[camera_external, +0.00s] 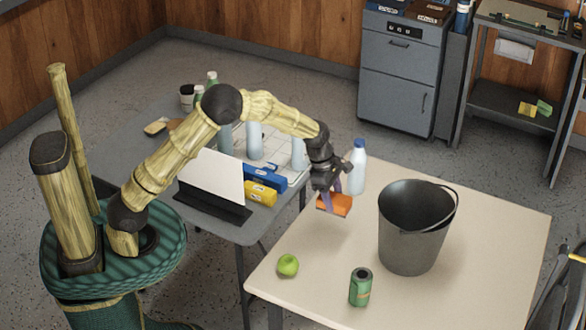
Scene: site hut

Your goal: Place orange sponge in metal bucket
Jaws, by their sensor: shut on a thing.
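The orange sponge (335,206) is held in my gripper (335,192), whose jaws are shut on it. Sponge and gripper are above the beige table, near its left edge, to the left of the metal bucket. The metal bucket (411,240) is dark grey and stands upright on the table, with its handle resting at the rim. Its open mouth faces up, and the part of the inside that shows looks empty; its bottom is hidden.
On the beige table (490,270) are a green apple (288,265), a green can (360,287) and a white bottle with a blue cap (356,170). A grey table (238,229) at left holds a white panel (211,178), blue and yellow boxes and several bottles. The beige table's right side is clear.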

